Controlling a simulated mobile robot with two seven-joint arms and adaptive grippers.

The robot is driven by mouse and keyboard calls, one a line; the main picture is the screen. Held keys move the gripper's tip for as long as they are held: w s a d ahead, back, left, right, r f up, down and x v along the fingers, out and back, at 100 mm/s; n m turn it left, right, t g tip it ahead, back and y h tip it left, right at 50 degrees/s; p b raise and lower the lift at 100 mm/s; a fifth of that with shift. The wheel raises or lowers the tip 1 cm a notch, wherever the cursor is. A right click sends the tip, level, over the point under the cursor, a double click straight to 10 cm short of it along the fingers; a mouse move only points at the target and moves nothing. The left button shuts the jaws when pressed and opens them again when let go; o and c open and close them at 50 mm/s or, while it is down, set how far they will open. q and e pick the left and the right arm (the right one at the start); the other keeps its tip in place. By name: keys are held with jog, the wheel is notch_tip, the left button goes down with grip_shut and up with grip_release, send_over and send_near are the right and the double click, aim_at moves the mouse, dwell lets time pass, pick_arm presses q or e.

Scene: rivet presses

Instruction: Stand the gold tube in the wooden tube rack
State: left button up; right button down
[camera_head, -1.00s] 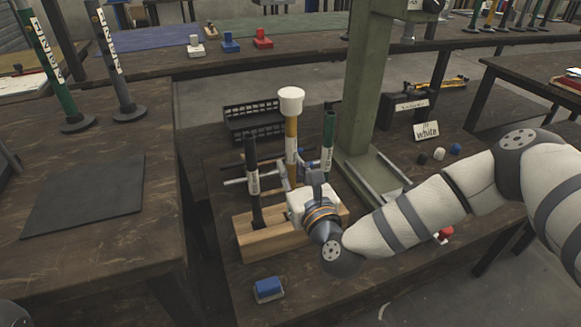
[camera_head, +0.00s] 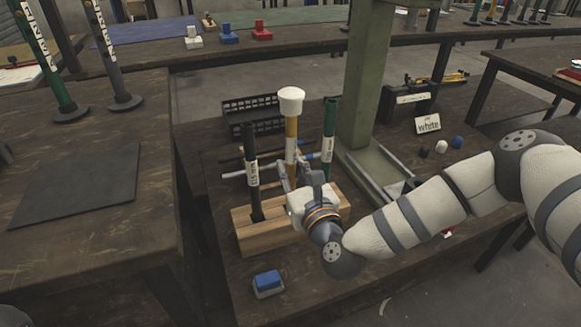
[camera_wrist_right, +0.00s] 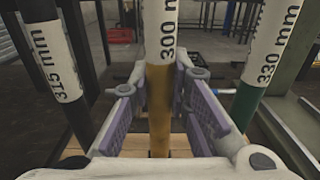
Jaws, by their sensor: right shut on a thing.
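The gold tube (camera_head: 291,135) with a white cap stands upright in my right gripper (camera_head: 289,176), which is shut around it. In the right wrist view the tube (camera_wrist_right: 159,100) shows its white "300 mm" label, with the purple finger pads (camera_wrist_right: 158,92) on both sides. It is over the middle of the wooden tube rack (camera_head: 275,237), between a black tube (camera_head: 250,150) and a green tube (camera_head: 329,125) standing there. The tube's lower end meets the wood in the wrist view; whether it is inside a hole is hidden. My left gripper is not in view.
A green press column (camera_head: 370,90) stands close behind the rack to the right. A black crate (camera_head: 253,115) is behind.

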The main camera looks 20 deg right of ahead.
jog(key=shift+f+b, duration=1.95)
jog(key=shift+f, duration=0.4)
jog(key=c, duration=1.4)
grip_release()
jog(key=shift+c, duration=0.2)
jog(key=s, duration=1.2)
jog(key=shift+d, duration=0.15)
